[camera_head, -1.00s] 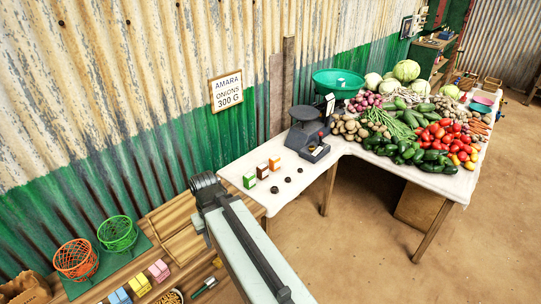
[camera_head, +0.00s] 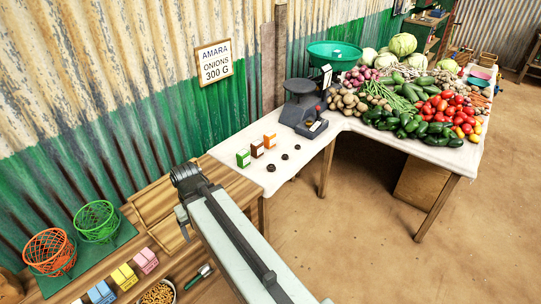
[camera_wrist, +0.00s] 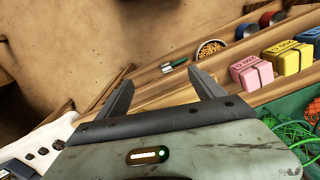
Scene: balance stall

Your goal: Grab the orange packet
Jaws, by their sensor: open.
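The orange packet (camera_head: 270,142) stands upright on the white-covered table, at the right end of a short row with a brown packet (camera_head: 257,149) and a green packet (camera_head: 243,158). My gripper (camera_wrist: 162,80) is open and empty in the wrist view, its two fingers spread over the wooden bench and floor. In the head view my arm reaches up to the left of the packets and apart from them; its fingers are hard to make out there. I cannot make out the orange packet in the wrist view.
Small dark weights (camera_head: 284,157) lie right of the packets. Vegetables fill the table's far part.

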